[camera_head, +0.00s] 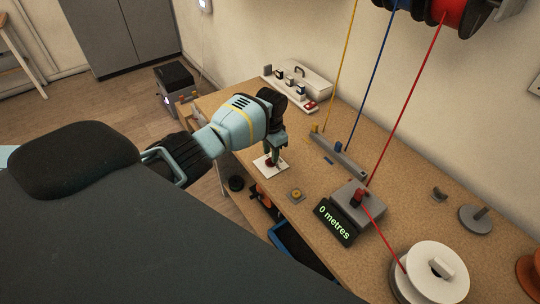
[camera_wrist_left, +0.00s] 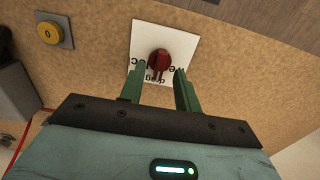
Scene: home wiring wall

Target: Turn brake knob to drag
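The brake knob (camera_wrist_left: 159,63) is dark red and sits on a white plate (camera_wrist_left: 143,31) with black lettering, including the word "drag", in the left wrist view. In the head view the knob (camera_head: 270,162) is partly hidden by my left gripper (camera_head: 275,156), and its white plate (camera_head: 268,172) lies on the bench. In the wrist view the green fingers of my left gripper (camera_wrist_left: 158,80) are apart, one to each side of the knob's near part. Contact with the knob cannot be told. My right gripper does not show.
A yellow button (camera_head: 296,194) stands beside the plate. The metre counter (camera_head: 335,222) reads 0 metres. A red wire (camera_head: 405,110) runs down through the counter to a white spool (camera_head: 432,272). A guide bar (camera_head: 338,152) and a white switch panel (camera_head: 300,85) are farther back.

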